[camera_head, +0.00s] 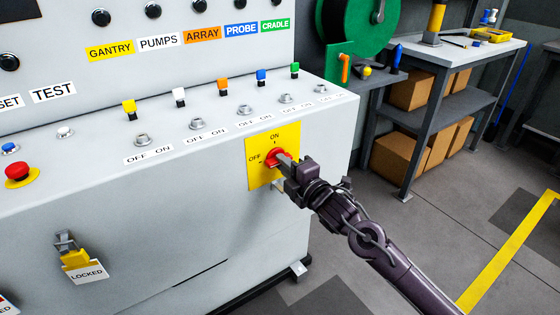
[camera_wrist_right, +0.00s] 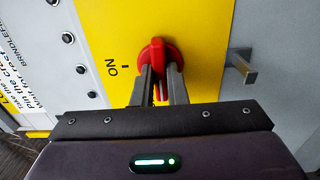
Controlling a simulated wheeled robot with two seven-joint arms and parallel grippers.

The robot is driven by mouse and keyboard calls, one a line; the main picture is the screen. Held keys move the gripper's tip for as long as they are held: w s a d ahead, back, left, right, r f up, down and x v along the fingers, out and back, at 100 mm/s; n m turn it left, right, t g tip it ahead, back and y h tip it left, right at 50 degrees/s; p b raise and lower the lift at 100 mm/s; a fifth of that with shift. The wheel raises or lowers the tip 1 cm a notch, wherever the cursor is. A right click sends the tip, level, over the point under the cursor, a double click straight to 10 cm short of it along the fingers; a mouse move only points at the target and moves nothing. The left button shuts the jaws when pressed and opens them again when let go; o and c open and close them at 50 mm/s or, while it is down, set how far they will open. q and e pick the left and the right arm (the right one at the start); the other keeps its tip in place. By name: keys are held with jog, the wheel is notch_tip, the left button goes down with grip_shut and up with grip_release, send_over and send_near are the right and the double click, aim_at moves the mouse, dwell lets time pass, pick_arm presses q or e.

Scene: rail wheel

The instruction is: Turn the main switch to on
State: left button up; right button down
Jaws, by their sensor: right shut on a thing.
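The main switch is a red knob (camera_head: 272,157) on a yellow plate (camera_head: 260,176) on the front of the grey console. The plate reads ON at the top and OFF at the left. My right gripper (camera_head: 283,160) reaches in from the lower right and covers part of the knob. In the right wrist view, the two fingers (camera_wrist_right: 159,88) sit on either side of the red knob's grip (camera_wrist_right: 158,55), closed on it. There the grip points up and down the picture, across the line to the ON mark at its left. The OFF mark is hidden there. My left gripper is out of view.
A grey metal bracket (camera_wrist_right: 241,68) sticks out beside the yellow plate. A red emergency button (camera_head: 18,170) and a hanging LOCKED tag (camera_head: 87,271) are on the console at the left. A workbench (camera_head: 450,52) with boxes stands at the back right, with open floor before it.

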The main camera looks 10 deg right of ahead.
jog(key=shift+r+m+p, duration=0.1)
jog(key=shift+m+p, duration=0.6)
jog(key=shift+p, duration=0.05)
jog(key=m+p, duration=0.2)
jog(key=shift+m, duration=0.6)
jog(key=shift+m+p, duration=0.6)
jog(key=shift+p, duration=0.1)
jog(key=shift+m+p, duration=0.75)
jog(key=shift+m, duration=0.25)
jog(key=shift+f+m+p, duration=0.2)
jog(key=shift+m+p, duration=0.1)
jog(key=shift+m, duration=0.4)
